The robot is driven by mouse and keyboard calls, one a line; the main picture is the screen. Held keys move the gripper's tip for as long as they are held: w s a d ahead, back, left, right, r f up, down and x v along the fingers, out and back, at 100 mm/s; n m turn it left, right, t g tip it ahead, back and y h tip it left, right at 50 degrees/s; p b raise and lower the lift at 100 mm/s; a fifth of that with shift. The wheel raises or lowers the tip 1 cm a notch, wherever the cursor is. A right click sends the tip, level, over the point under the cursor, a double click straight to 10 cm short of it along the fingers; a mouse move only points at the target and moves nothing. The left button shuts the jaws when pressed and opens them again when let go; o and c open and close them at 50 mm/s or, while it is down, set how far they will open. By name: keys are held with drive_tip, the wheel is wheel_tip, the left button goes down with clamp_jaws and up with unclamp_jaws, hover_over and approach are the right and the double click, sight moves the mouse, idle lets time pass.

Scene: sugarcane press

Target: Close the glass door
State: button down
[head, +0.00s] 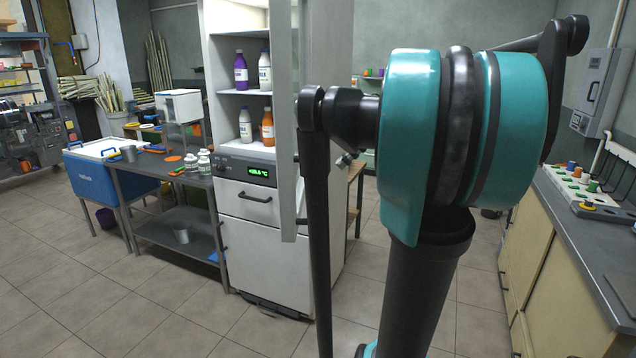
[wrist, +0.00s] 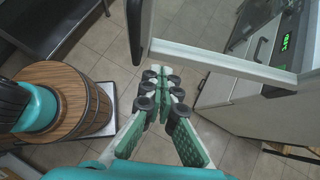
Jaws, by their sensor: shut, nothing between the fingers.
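The white refrigerated cabinet (head: 262,233) stands left of centre in the head view, with bottles on its shelves. Its glass door (head: 286,120) is open and shows nearly edge-on at the right side of the shelf opening. In the wrist view the door's pale lower frame (wrist: 220,62) crosses above and to the right of the fingertips. My gripper is not visible in the head view, where my arm hides part of the scene.
A metal table (head: 160,165) with small bottles and tools stands left of the cabinet, beside a blue cooler (head: 95,175). A counter (head: 590,245) runs along the right. Tiled floor (head: 150,300) is clear in front of the table.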

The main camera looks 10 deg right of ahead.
drive_tip(key=a+r+x, duration=0.2)
drive_tip(key=x, duration=1)
drive_tip(key=shift+w+f, duration=0.25)
drive_tip(key=shift+w, duration=0.05)
drive_tip(key=shift+a, duration=0.25)
